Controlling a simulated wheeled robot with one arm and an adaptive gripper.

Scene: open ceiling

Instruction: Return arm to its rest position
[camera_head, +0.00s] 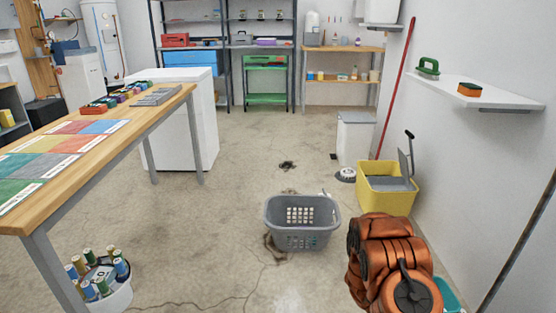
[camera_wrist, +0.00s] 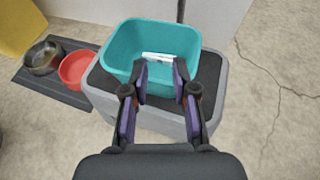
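My orange arm (camera_head: 392,262) is folded at the lower right of the head view, and my gripper is hidden there. In the wrist view my gripper (camera_wrist: 160,82) points at a teal basin (camera_wrist: 126,48). Its two purple-padded fingers are apart, with nothing held between them. The fingertips overlap the near side of the basin in the picture; I cannot tell whether they touch it. A small white item (camera_wrist: 157,57) lies in the basin. The basin stands on a grey container with a dark top (camera_wrist: 209,80). A bit of teal (camera_head: 447,294) shows beside my arm in the head view.
A grey laundry basket (camera_head: 302,236) stands on the floor left of my arm. A yellow mop bucket (camera_head: 388,197) is near the right wall. A wooden table (camera_head: 160,108) fills the left. A mat with a red bowl (camera_wrist: 75,70) lies left of the container. Middle floor is mostly clear.

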